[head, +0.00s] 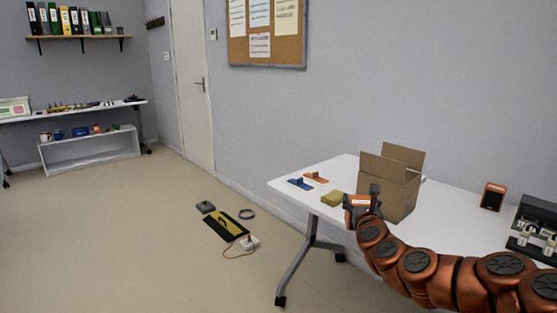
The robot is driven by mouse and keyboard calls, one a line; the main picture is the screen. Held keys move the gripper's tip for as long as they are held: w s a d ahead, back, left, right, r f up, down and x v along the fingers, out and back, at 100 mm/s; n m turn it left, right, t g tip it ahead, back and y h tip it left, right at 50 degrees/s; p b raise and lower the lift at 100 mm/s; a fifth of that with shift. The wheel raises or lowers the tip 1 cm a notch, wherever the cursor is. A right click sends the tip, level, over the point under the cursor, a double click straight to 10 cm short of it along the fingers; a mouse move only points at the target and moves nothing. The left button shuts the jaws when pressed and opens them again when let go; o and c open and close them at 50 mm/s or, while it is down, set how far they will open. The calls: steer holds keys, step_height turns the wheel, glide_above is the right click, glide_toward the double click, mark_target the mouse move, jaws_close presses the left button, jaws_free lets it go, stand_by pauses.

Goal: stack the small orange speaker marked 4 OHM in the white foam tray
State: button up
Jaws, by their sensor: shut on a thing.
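My gripper (374,197) is over the white table, in front of the cardboard box, at the end of my copper-coloured arm. It is shut on a small orange block with a pale label (360,201), which looks like an orange speaker. The label is too small to read, and the fingers partly hide the block. I cannot make out a white foam tray in this view.
An open cardboard box (401,190) stands on the white table (335,172) close behind my gripper. A yellow sponge-like block (332,198), blue and orange tools, an orange-and-black device (493,196) and a dark rack (533,228) are also there. A black-yellow board (226,228) and cable lie on the floor.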

steer(key=w+a+f+n+y, duration=0.1)
steer(key=a+y, duration=0.1)
steer(key=a, duration=0.4)
step_height(320, 180, down, 11)
steer(key=b, duration=1.1)
step_height(320, 180, up, 34)
steer(key=p, duration=3.4)
steer(key=shift+w+d+f, duration=0.1)
steer(key=shift+f, duration=0.05)
